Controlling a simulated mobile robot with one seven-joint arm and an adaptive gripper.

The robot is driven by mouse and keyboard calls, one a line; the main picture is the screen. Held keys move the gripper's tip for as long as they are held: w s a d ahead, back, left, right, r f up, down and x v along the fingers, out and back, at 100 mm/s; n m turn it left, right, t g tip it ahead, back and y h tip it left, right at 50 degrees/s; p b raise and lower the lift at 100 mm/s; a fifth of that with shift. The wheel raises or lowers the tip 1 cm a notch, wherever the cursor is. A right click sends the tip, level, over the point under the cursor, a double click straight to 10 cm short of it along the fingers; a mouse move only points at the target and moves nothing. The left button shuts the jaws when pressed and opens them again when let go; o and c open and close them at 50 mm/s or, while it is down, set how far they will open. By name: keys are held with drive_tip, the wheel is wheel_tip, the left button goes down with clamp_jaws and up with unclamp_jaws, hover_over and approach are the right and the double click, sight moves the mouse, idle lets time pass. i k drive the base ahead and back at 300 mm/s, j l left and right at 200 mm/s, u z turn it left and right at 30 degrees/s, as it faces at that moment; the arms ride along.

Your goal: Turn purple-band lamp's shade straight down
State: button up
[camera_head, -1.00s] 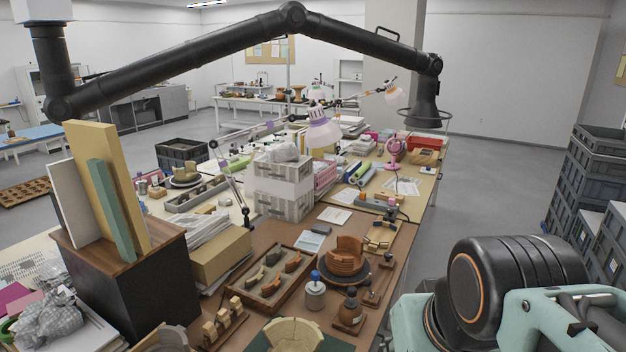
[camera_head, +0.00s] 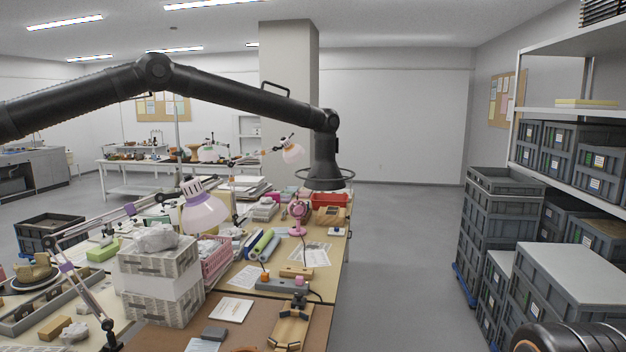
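The purple-band lamp stands on the near left of the long workbench. Its pale shade (camera_head: 199,208) has a purple band near the top and opens downward, seeming slightly tilted; the exact angle is hard to tell. Its jointed arm (camera_head: 98,224), with purple bands, runs left from the shade to an elbow, then down to a dark base (camera_head: 110,341) at the bench. The shade hangs above and behind grey patterned boxes. My gripper is not in view; only a dark rounded part of my arm with an orange ring shows at the bottom right corner.
A black extraction arm with a hood (camera_head: 325,168) spans above the bench. Patterned boxes (camera_head: 158,283) and a pink basket (camera_head: 217,262) crowd the lamp. Other lamps (camera_head: 292,153) stand behind. Grey crates (camera_head: 492,230) line the right; the floor aisle (camera_head: 400,260) between is clear.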

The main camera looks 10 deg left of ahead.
sight(202, 211)
drive_tip(key=i+z, duration=0.1)
drive_tip(key=i, duration=1.1)
drive_tip(key=i+u, duration=0.25)
drive_tip(key=i, duration=0.3)
drive_tip(key=i+l+u, duration=0.2)
drive_tip(key=i, duration=0.3)
drive_tip(key=i+l+u, duration=0.15)
drive_tip(key=i+u, duration=0.25)
drive_tip(key=i+l+u, duration=0.2)
drive_tip(key=u, duration=0.2)
